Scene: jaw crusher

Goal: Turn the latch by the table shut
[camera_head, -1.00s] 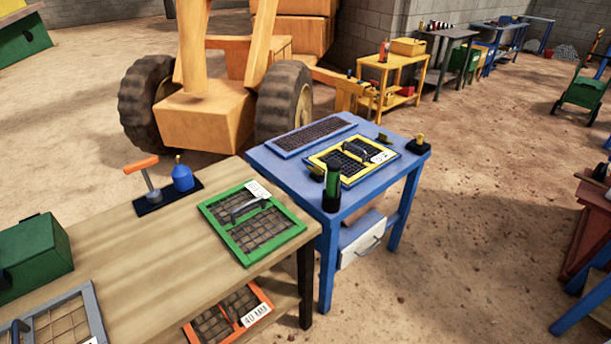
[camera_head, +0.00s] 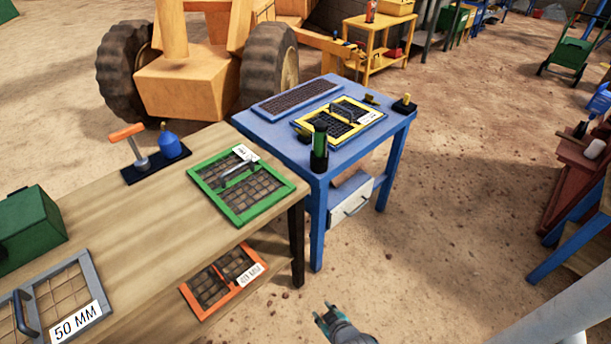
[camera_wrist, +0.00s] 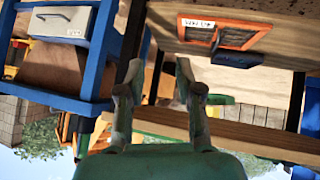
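I cannot pick out the latch with certainty in either view. On the blue table (camera_head: 302,150) stand a green cylinder (camera_head: 320,141) on a dark base and a small black block with a yellow knob (camera_head: 404,103). My gripper (camera_head: 324,311) is low in the head view, over the dirt floor, right of the wooden table (camera_head: 140,225) and in front of the blue one. In the wrist view, which looks upside down, its two fingers (camera_wrist: 157,74) stand apart with nothing between them. The gripper is open and touches nothing that I can see.
The blue table has a white drawer (camera_head: 350,198). A wheeled orange machine (camera_head: 190,85) stands behind.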

